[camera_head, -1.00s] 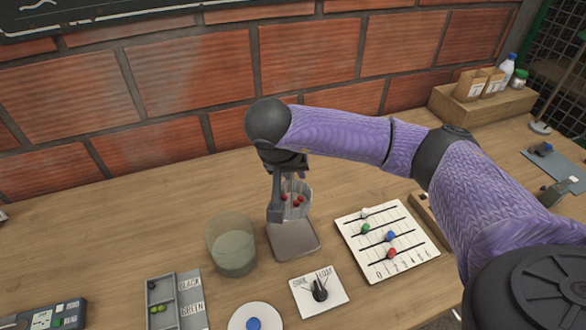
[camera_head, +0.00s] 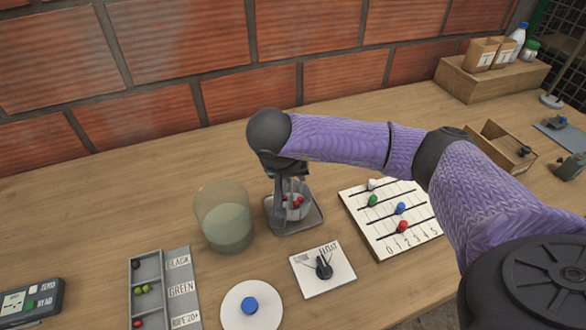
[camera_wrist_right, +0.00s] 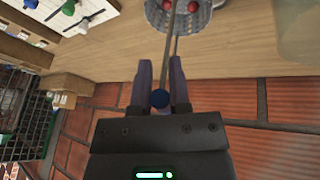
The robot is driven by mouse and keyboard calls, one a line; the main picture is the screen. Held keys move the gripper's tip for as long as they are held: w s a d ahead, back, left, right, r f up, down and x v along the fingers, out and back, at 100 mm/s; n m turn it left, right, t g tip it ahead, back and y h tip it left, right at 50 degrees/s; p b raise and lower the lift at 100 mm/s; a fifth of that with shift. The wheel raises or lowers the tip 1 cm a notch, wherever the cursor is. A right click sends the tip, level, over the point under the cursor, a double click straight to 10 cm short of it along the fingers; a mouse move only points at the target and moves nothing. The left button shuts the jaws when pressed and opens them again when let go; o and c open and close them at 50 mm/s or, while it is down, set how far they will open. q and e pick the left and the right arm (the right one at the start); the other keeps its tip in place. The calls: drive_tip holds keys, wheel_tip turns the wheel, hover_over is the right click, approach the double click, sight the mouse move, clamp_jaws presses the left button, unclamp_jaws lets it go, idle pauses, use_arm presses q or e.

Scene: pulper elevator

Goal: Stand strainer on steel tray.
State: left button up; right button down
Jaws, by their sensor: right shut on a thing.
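The strainer (camera_head: 302,211) is a small grey basket with several red cherries in it. It is upright over the steel tray (camera_head: 313,222), a shallow square grey tray. It appears down within the tray's rim, but I cannot tell whether it touches the tray floor. My right gripper (camera_head: 283,188) is shut on the strainer's thin upright handle. In the right wrist view the handle runs between the fingers (camera_wrist_right: 161,75) to the strainer (camera_wrist_right: 196,18) and has a dark blue end. My left gripper is not in view.
A translucent beaker (camera_head: 224,218) stands close left of the tray. A switch plate (camera_head: 310,262) lies in front, and a numbered slider board (camera_head: 385,238) lies to the right. A sorting tray (camera_head: 147,265) and a blue-button disc (camera_head: 265,305) lie front left. The table behind the tray is clear.

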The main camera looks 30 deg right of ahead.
drive_tip(key=shift+f, duration=0.65)
drive_tip(key=c, duration=0.5)
unclamp_jaws()
drive_tip(key=shift+r, duration=0.1)
drive_tip(key=p+v, duration=0.2)
drive_tip(key=v, duration=0.7)
drive_tip(key=shift+a+r, duration=0.2)
drive_tip(key=shift+r, duration=0.15)
drive_tip(key=shift+s, duration=0.1)
